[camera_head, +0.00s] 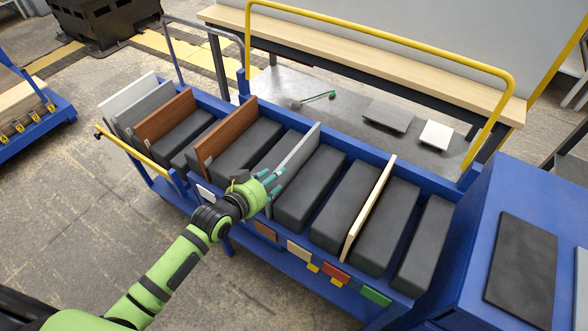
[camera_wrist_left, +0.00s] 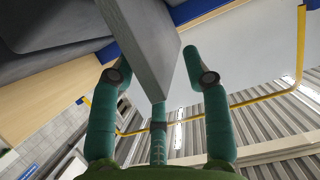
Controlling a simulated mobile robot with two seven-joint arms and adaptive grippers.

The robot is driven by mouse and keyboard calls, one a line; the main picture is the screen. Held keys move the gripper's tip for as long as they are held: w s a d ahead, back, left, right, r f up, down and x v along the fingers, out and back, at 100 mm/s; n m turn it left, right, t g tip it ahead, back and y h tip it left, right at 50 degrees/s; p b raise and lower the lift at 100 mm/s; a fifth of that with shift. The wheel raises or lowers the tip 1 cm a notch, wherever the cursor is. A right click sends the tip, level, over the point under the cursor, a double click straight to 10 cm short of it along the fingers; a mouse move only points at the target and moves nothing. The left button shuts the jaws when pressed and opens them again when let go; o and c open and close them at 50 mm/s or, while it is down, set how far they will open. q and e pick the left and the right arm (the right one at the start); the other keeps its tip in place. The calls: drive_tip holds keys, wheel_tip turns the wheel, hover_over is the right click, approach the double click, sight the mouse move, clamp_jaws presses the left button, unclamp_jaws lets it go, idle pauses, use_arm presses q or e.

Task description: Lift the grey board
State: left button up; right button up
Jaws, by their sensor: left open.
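A grey board (camera_head: 299,152) stands on edge between dark blocks near the middle of the blue cart (camera_head: 229,97). My left gripper (camera_head: 270,184) is at the near end of this board, with its teal fingers spread. In the left wrist view the grey board (camera_wrist_left: 148,45) reaches down between the open fingers of my left gripper (camera_wrist_left: 158,65). A gap shows between the board and the right finger; contact with the left finger cannot be told. A second grey board (camera_head: 147,104) stands at the cart's left end. My right gripper is not in view.
A white board (camera_head: 125,97), two brown boards (camera_head: 226,131) and a pale wooden board (camera_head: 368,208) also stand in the cart. A yellow rail (camera_head: 400,38) rises behind it. A blue cabinet (camera_head: 535,200) stands at the right. Open floor lies at the front left.

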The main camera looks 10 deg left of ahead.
use_arm(q)
drive_tip(key=x, duration=0.4)
drive_tip(key=shift+s+f, duration=0.1)
drive_tip(key=shift+c, duration=0.4)
clamp_jaws()
drive_tip(key=shift+r, duration=0.25)
